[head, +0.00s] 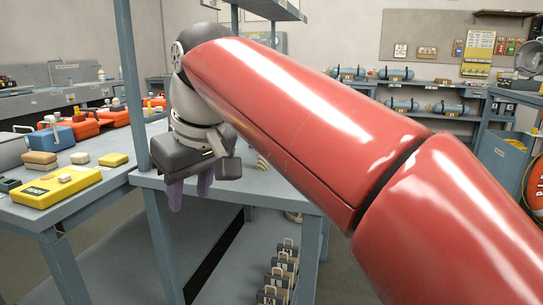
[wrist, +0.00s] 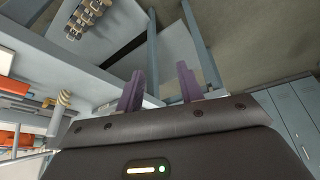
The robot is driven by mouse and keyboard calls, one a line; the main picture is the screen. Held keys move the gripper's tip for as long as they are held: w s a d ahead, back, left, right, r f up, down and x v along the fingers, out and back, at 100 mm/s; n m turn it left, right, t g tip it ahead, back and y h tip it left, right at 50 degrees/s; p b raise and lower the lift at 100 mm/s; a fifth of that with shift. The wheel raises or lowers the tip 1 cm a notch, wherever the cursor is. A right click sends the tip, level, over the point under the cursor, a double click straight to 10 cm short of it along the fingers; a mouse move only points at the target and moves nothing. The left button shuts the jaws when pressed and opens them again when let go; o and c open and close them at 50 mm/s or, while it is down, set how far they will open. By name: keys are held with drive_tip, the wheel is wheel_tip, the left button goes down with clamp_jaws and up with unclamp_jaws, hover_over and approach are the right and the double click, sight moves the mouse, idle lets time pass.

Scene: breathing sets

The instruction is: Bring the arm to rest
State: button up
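My red arm reaches from the lower right to the upper middle of the head view and bends down to my gripper (head: 190,196). The gripper is in front of the grey-blue workbench (head: 285,199), close to its left post. In the wrist view its two purple fingers (wrist: 161,90) stand apart with nothing between them. The gripper is open and empty. My arm hides much of the workbench top.
A table at left holds a yellow case (head: 55,187), a blue box (head: 50,138) and orange cases (head: 75,127). A blue-grey post (head: 131,80) rises close beside my gripper. Shelves with blue cylinders (head: 396,74) line the back.

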drive_tip(key=s+d+f+m+t+h, duration=0.1)
drive_tip(key=s+d+f+m, duration=0.15)
drive_tip(key=d+f, duration=0.4)
drive_tip(key=s+d+f+m+t+h, duration=0.1)
drive_tip(key=d+f+m, duration=0.2)
drive_tip(key=d, duration=0.7)
drive_tip(key=s+d+f+m, duration=0.2)
drive_tip(key=s+d+f, duration=0.2)
drive_tip(key=d+f, duration=0.1)
drive_tip(key=s+d+f+m+h, duration=0.1)
drive_tip(key=s+d+f+m, duration=0.1)
drive_tip(key=s+d+f, duration=0.2)
wheel_tip(320, 180, down, 4)
drive_tip(key=shift+s+d+f+m, duration=0.15)
drive_tip(key=shift+d+f+m, duration=0.15)
drive_tip(key=shift+d, duration=0.85)
